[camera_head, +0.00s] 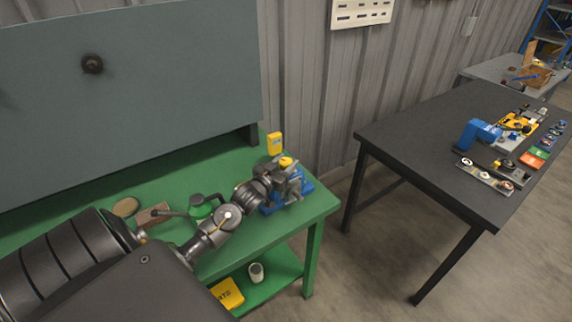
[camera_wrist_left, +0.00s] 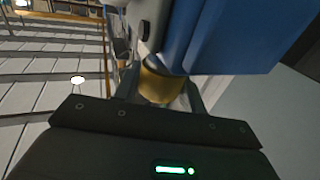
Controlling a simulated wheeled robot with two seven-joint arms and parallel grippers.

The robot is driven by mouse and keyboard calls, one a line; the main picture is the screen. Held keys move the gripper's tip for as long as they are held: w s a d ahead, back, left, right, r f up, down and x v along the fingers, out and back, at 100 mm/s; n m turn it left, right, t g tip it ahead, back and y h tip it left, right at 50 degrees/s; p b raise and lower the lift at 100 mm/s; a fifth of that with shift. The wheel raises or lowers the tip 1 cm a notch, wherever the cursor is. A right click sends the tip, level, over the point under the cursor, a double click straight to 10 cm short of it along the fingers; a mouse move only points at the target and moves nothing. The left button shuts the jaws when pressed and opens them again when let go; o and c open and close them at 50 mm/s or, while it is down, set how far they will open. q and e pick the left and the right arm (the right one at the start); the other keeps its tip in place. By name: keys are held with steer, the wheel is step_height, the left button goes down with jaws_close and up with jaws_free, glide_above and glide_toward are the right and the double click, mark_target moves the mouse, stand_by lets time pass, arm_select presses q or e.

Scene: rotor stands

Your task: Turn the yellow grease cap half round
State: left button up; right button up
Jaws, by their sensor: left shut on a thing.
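The yellow grease cap (camera_wrist_left: 158,86) shows in the wrist view as a short brass-yellow cylinder against the blue rotor stand (camera_wrist_left: 225,35). My left gripper (camera_wrist_left: 161,92) is shut on the cap, with one finger on each side of it. In the head view, the blue stand (camera_head: 306,186) sits near the right end of the green bench, and my left gripper (camera_head: 288,180) covers much of it. A small yellow part (camera_head: 286,161) shows above the gripper; I cannot tell whether it is the same cap. My right gripper is not in view.
A grey panel (camera_head: 130,85) rises behind. A dark table (camera_head: 410,140) with several parts stands to the right, across a gap.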

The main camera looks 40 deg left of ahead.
arm_select(q)
steer(key=shift+a+f+m+h, duration=0.1)
steer(key=shift+a+m+h, duration=0.05)
steer(key=shift+m+h, duration=0.8)
steer(key=m+h+b, duration=0.1)
steer(key=m+h, duration=0.1)
steer(key=h, duration=0.1)
steer(key=shift+h+b, duration=0.3)
steer(key=shift+h, duration=0.05)
steer(key=shift+m+g+h+b, duration=0.85)
steer(key=shift+m+h, duration=0.1)
steer(key=shift+h, duration=0.75)
steer(key=shift+m+h, duration=0.3)
steer(key=shift+h, duration=0.1)
steer(key=o, duration=1)
steer(key=shift+c, duration=0.2)
